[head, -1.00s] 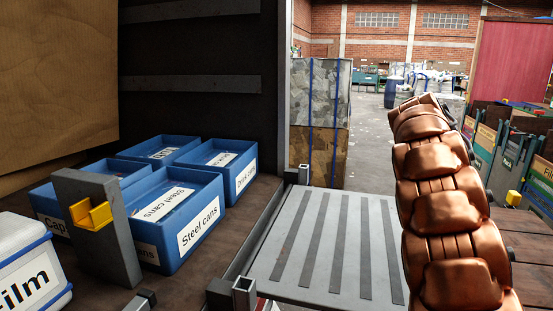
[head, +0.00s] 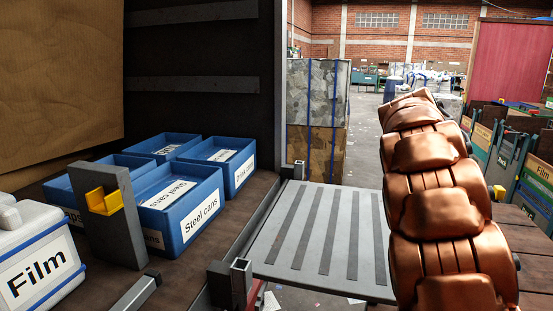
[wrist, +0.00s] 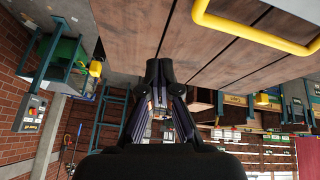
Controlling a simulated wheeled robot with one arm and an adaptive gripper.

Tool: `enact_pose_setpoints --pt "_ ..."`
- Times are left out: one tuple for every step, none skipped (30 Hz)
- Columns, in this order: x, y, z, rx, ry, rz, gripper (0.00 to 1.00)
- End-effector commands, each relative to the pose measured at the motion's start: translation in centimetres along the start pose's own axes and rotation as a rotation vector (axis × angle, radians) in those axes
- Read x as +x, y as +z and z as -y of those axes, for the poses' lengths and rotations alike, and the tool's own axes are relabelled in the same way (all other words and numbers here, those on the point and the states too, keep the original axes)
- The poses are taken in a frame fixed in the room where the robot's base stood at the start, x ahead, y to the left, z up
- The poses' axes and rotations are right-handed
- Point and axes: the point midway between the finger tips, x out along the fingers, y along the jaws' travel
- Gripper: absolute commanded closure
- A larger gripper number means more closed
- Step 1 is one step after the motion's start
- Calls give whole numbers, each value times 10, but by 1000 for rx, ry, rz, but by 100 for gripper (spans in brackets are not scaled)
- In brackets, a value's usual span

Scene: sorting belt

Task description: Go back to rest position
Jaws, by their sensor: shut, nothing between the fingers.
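My gripper (wrist: 159,72) shows in the wrist view, dark, with its fingertips together and nothing between them. It points toward a brown plank surface (wrist: 210,45), and I see no contact with any object. In the head view my copper-coloured arm stands at the right and leans up and a little left. The gripper itself is hidden in the head view.
Blue bins labelled Steel cans (head: 182,212) and a white Film box (head: 36,262) are at the left. A grey post with a yellow bracket (head: 103,201) stands between them. A grey slatted platform (head: 325,235) lies in the middle. Stacked bales (head: 318,115) stand behind. A yellow rail (wrist: 255,38) crosses the wrist view.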

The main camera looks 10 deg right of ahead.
Motion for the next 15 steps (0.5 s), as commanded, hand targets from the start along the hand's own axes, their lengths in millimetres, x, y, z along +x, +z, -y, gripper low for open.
enact_pose_setpoints --pt "-7 7 -6 -37 -8 8 100" --pt "-10 12 -9 -65 -13 13 100" --pt "-12 20 -15 -106 -17 24 100" --pt "-14 26 -20 -141 -21 33 100" --pt "-16 33 -24 -177 -27 42 100" --pt "-20 43 -33 -230 -35 56 100" --pt "-22 51 -39 -272 -40 67 100" --pt "-24 59 -45 -314 -47 78 100" --pt "-25 69 -53 -371 -56 93 100" --pt "-27 77 -60 -413 -64 103 100" --pt "-29 85 -65 -455 -75 112 100" --pt "-29 96 -74 -513 -86 127 100" --pt "-30 104 -80 -557 -94 138 100" --pt "-32 112 -87 -600 -105 147 100" --pt "-32 123 -97 -658 -116 162 100"
